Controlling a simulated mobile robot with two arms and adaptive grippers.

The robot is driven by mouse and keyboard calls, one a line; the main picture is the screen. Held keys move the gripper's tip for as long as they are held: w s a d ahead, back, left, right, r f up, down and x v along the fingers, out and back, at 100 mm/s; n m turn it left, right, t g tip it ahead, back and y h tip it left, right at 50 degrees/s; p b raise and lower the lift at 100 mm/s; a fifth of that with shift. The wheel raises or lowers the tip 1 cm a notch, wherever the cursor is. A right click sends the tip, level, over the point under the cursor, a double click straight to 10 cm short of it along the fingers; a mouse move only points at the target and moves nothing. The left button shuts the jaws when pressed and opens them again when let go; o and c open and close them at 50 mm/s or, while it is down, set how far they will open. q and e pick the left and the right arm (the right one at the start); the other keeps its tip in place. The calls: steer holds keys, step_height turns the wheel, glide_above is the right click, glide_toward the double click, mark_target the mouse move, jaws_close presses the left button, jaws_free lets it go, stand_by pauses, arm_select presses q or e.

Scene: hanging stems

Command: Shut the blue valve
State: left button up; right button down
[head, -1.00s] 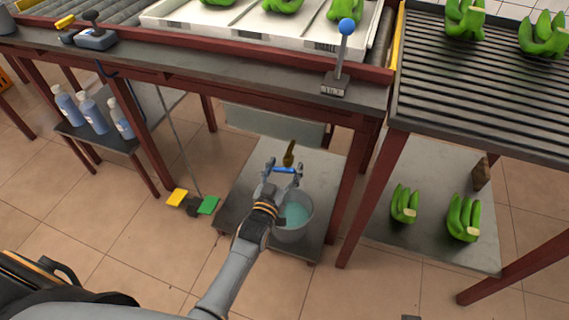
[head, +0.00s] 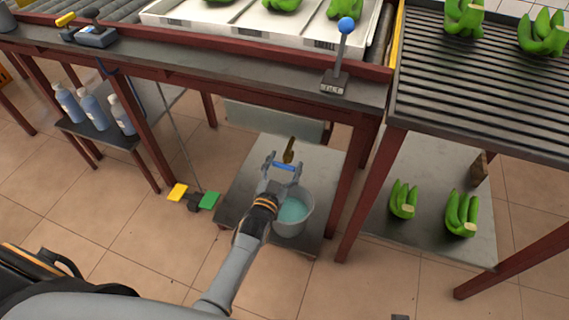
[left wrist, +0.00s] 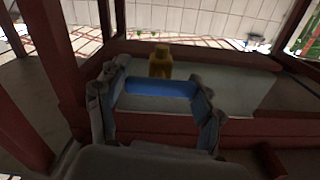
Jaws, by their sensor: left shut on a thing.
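The valve has a brass body (head: 289,150) and a blue bar handle (head: 285,167), below the grey sink-like panel under the work table. My left gripper (head: 284,163) is around the blue handle, with a finger at each end of the bar, and is shut on it. In the left wrist view the blue handle (left wrist: 160,88) lies crosswise between the fingers, and the brass body (left wrist: 160,60) stands just behind it. My right gripper is not in view.
A bucket (head: 308,213) of teal liquid stands on the low shelf (head: 250,190) below the gripper. A red table leg (head: 350,190) is close on the right. Blue bottles (head: 95,112), a yellow and green pedal (head: 208,201) and green bananas (head: 461,213) are farther off.

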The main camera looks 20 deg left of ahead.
arm_select(q)
steer(key=o, duration=1.2)
steer(key=shift+c, duration=0.2)
steer(key=shift+s+f, duration=0.1)
steer(key=shift+s, duration=0.25)
steer(key=s, duration=1.1)
steer(key=shift+a, duration=0.25)
steer(key=shift+s, duration=0.1)
